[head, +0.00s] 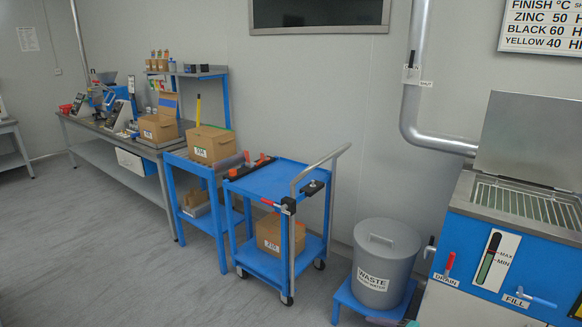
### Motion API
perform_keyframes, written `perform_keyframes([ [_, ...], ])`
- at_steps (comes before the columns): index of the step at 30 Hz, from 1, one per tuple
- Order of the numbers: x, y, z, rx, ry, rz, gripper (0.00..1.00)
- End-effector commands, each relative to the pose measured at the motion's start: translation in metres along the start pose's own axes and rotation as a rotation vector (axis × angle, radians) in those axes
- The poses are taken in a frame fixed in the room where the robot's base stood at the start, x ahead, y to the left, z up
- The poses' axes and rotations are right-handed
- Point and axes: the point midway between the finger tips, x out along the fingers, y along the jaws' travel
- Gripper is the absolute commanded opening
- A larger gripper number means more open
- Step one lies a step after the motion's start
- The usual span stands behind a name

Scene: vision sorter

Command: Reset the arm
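My arm and gripper are not in the head view, so their pose and what the gripper may hold are hidden. The head view looks across a workshop room along its back wall. No part of my arm can be made out in it.
A blue cart (280,177) holds a cardboard box on its lower shelf. Left of it are a blue stand with a box (209,144) and a long workbench (110,137). A grey waste bin (385,258) and blue tank (515,240) stand right. The left floor (110,270) is clear.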

Motion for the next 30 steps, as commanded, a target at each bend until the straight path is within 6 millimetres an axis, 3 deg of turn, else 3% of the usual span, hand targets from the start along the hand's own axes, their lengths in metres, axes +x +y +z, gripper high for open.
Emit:
perform_keyframes([
  [1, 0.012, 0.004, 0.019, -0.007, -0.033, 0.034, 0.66],
  [6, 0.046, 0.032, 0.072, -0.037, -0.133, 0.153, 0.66],
  [15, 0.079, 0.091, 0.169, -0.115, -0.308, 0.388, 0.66],
  [23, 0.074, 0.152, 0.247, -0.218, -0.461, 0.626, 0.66],
  [30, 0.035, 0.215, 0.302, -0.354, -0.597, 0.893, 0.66],
])
